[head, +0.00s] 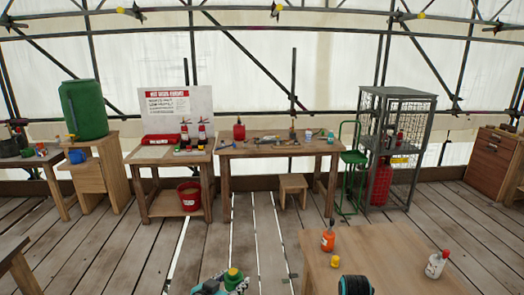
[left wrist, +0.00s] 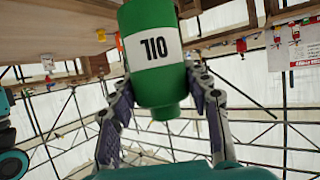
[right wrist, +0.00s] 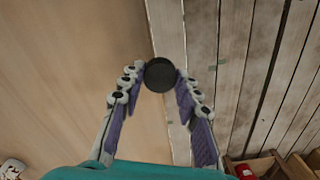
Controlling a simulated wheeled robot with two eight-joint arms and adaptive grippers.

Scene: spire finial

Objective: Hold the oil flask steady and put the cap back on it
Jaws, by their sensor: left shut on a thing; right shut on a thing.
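A green oil flask (left wrist: 152,70) with a white label reading OIL is between the fingers of my left gripper (left wrist: 162,92). The left wrist picture is upside down, so the flask's narrower green neck points down there. In the head view the flask (head: 233,281) is at the bottom edge, upright, with yellow at its top, in my left gripper (head: 222,284). My right gripper (right wrist: 160,80) is shut on a small dark round piece, seemingly the cap (right wrist: 160,74), held at its fingertips. The piece is apart from the flask. My right gripper is not clear in the head view.
A wooden table (head: 395,258) at front right bears an orange bottle (head: 328,240), a small yellow piece (head: 335,262) and a white bottle with red top (head: 436,265). A cluttered workbench (head: 250,152) and wire cage (head: 395,150) stand behind. Plank floor between is mostly clear.

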